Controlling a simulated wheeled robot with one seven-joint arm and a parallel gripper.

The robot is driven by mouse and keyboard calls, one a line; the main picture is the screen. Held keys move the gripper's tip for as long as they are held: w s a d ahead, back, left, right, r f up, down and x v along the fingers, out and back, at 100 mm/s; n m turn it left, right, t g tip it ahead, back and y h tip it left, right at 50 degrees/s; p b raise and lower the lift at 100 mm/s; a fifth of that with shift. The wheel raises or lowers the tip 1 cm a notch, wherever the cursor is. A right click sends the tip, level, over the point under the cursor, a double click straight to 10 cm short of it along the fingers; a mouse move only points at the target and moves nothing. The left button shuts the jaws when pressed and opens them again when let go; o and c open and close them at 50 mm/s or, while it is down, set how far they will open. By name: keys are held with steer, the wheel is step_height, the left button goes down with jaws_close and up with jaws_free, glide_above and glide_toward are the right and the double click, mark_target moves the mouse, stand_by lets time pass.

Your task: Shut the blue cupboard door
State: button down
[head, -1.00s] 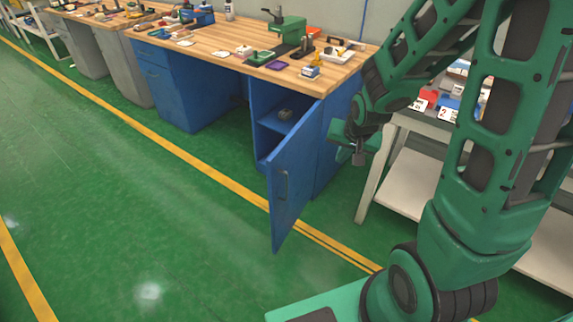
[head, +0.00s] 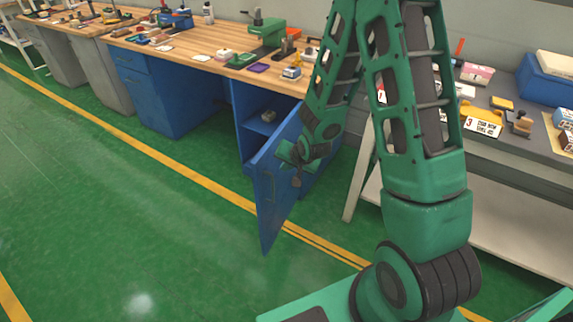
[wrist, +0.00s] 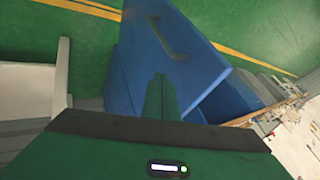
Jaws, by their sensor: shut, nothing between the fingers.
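The blue cupboard door (head: 270,208) stands open, swung out from the blue cupboard (head: 245,112) under the wooden bench. Its outer face faces right, towards my arm. I cannot tell whether the fingers touch the door. A small object (head: 268,116) lies on the shelf inside.
The wooden benchtop (head: 205,42) above holds tools and small parts. A grey table (head: 500,155) with boxes and signs stands on the right, close to my arm. The green floor (head: 130,215) in front of the door is clear, with a yellow line across it.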

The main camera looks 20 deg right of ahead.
mark_target(269, 168)
steer(key=shift+w+a+f, duration=0.5)
steer(key=shift+w+f, duration=0.1)
steer(key=shift+w, duration=0.35)
steer(key=shift+w+a+f, duration=0.45)
steer(key=shift+w+f, duration=0.15)
steer(key=shift+w, duration=0.3)
steer(key=shift+w+a+f, duration=0.5)
steer(key=shift+w+f, duration=0.1)
steer(key=shift+w, duration=0.35)
steer(key=shift+w, duration=0.1)
